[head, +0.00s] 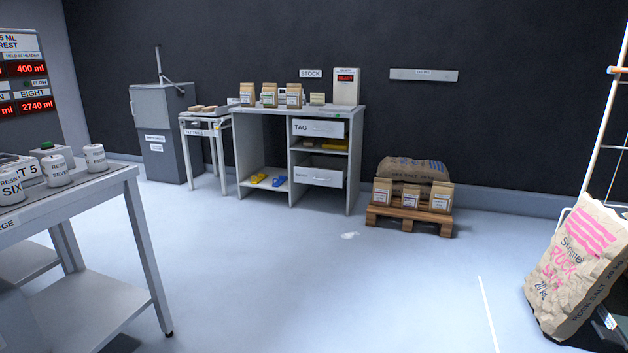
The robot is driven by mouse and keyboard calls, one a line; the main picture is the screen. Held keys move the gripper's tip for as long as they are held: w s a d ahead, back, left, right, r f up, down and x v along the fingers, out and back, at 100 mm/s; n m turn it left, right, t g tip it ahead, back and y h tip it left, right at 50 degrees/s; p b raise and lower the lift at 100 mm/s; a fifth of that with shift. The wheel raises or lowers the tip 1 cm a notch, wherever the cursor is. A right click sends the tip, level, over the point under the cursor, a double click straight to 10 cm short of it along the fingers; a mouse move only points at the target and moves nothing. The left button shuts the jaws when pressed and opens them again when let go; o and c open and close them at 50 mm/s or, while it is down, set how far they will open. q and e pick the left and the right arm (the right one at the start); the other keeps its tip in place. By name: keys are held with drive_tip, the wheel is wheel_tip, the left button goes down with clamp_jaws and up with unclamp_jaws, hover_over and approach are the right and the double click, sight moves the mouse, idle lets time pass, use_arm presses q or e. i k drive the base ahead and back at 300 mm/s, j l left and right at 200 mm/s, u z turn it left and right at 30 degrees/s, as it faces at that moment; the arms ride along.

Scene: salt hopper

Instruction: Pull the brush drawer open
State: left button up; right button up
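The brush drawer appears to be the lower white drawer front (319,177) in the grey cabinet (270,143) by the far wall; its small label is too blurred to read surely. It looks shut. A drawer labelled TAG (318,128) sits above it, with an open shelf between them holding a few yellowish items (325,145). The cabinet stands well across the room from me. Neither of my grippers shows in the head view.
A grey bench (95,195) with white pots stands near left. A pallet (407,219) with a sack and paper bags stands right of the cabinet. A large salt sack (575,268) leans at far right.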

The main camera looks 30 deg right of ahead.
sight(309, 171)
drive_tip(key=i+l+z, duration=0.5)
drive_tip(key=i, duration=0.2)
drive_tip(key=i+l+z, duration=0.25)
drive_tip(key=i, duration=0.65)
drive_tip(key=i+j+z, duration=0.1)
drive_tip(key=i+z, duration=0.2)
drive_tip(key=i, duration=0.6)
